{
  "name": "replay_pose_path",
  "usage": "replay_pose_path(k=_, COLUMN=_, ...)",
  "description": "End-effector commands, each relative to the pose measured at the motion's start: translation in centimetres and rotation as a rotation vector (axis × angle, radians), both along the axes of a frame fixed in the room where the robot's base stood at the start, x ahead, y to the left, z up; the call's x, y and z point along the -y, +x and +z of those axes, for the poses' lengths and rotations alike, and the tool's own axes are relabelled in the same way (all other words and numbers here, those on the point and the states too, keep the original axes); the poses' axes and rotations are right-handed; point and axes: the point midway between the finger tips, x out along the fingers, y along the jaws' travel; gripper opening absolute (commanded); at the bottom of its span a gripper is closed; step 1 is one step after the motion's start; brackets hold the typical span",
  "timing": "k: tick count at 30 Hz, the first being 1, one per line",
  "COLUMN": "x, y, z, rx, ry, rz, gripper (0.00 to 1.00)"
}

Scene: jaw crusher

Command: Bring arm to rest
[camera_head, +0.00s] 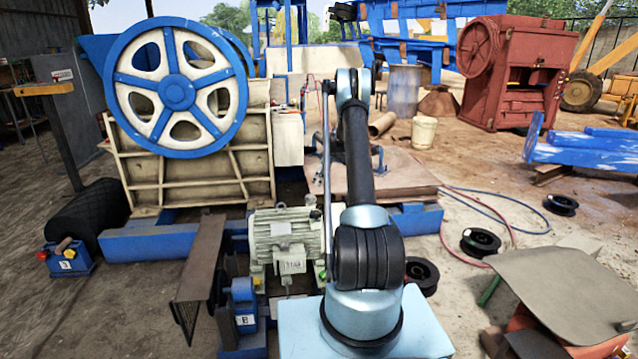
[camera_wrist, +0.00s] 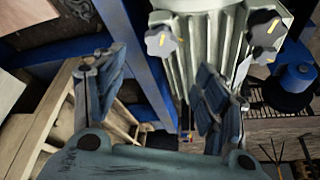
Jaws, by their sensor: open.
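My gripper (camera_wrist: 158,95) shows in the wrist view with its two fingers spread apart and nothing between them. The ribbed, pale green motor (camera_wrist: 205,45) is beyond the fingers, at the top of the wrist view. In the head view the same motor (camera_head: 285,240) stands left of my arm, low in front of the crusher. My arm (camera_head: 360,190) rises in the middle of the head view and reaches forward. My gripper cannot be made out in the head view; it is hidden by the arm or too small to tell.
The jaw crusher with its blue and white flywheel (camera_head: 176,87) stands on a blue frame (camera_head: 165,238) at left. A red machine (camera_head: 516,72) is at the back right. Black spools (camera_head: 481,242) and hoses lie on the ground at right. A brown sheet (camera_head: 570,290) is at the front right.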

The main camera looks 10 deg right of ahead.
Motion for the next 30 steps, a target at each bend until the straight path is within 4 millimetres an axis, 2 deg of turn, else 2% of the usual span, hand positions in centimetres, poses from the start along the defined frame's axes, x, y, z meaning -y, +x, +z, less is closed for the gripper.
replay_pose_path(k=5, x=0.0, y=0.0, z=0.1, rx=0.0, ry=0.0, rz=-0.001, gripper=0.66)
replay_pose_path(k=8, x=-0.2, y=-0.4, z=1.0, rx=-0.004, ry=-0.001, rz=-0.011, gripper=0.66)
replay_pose_path(k=11, x=-0.4, y=-1.4, z=2.9, rx=-0.012, ry=-0.005, rz=-0.031, gripper=0.66)
replay_pose_path(k=17, x=-1.1, y=-4.6, z=8.1, rx=-0.038, ry=-0.017, rz=-0.101, gripper=0.66)
replay_pose_path(k=24, x=-2.1, y=-9.3, z=13.9, rx=-0.066, ry=-0.031, rz=-0.187, gripper=0.66)
replay_pose_path(k=30, x=-2.8, y=-13.8, z=18.1, rx=-0.087, ry=-0.043, rz=-0.259, gripper=0.66)
